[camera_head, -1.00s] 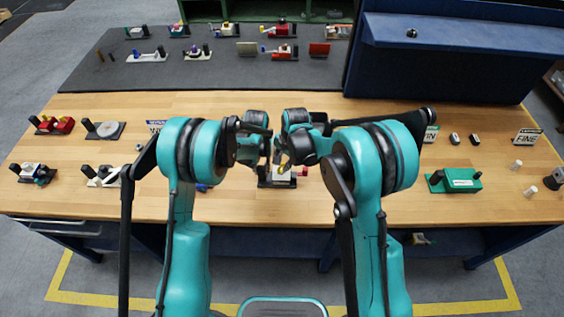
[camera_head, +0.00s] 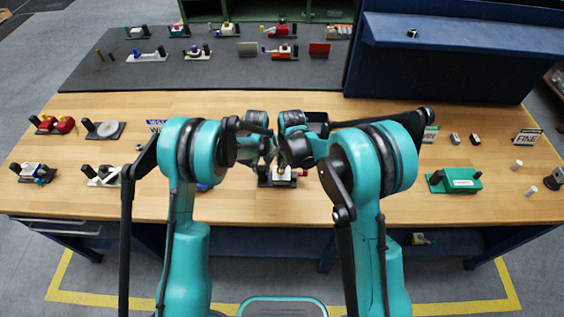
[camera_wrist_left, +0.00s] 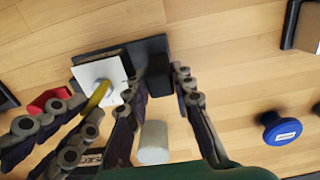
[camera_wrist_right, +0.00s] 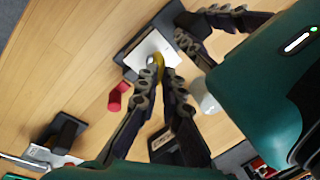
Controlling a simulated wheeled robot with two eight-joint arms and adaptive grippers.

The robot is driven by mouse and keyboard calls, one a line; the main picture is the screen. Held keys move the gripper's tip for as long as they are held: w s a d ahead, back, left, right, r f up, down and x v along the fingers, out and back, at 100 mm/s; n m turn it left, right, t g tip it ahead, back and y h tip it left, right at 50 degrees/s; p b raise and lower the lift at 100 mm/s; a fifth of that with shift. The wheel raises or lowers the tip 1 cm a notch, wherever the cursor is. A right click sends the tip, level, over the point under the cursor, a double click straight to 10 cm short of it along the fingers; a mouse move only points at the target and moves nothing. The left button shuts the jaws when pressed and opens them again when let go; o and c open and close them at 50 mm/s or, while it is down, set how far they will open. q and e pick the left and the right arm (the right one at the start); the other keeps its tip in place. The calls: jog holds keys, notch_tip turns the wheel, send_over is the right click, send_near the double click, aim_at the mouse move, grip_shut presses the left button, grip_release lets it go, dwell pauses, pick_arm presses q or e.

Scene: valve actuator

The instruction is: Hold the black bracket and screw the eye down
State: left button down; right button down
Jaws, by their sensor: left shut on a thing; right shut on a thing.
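The valve actuator has a dark base with a white block (camera_wrist_left: 103,72). It shows between my arms in the head view (camera_head: 283,180). The black bracket (camera_wrist_left: 158,48) rises at one end of the base. My left gripper (camera_wrist_left: 163,75) is shut on the bracket, a finger on either side. The yellow eye (camera_wrist_right: 161,69) stands on the white block and is partly covered by fingers. My right gripper (camera_wrist_right: 162,72) is shut on the eye from above. Whether the eye's thread is seated is hidden.
A red cylinder (camera_wrist_right: 117,97) lies beside the base. A pale cylinder (camera_wrist_left: 153,143) stands close to my left fingers. A blue round knob (camera_wrist_left: 281,130) is farther off. The two grippers are very close together. Other assemblies, such as a green one (camera_head: 455,181), stand across the bench.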

jog(key=m, duration=0.4)
jog(key=shift+a+h, duration=0.15)
jog(key=shift+h, duration=0.15)
jog(key=c, duration=1.6)
grip_release()
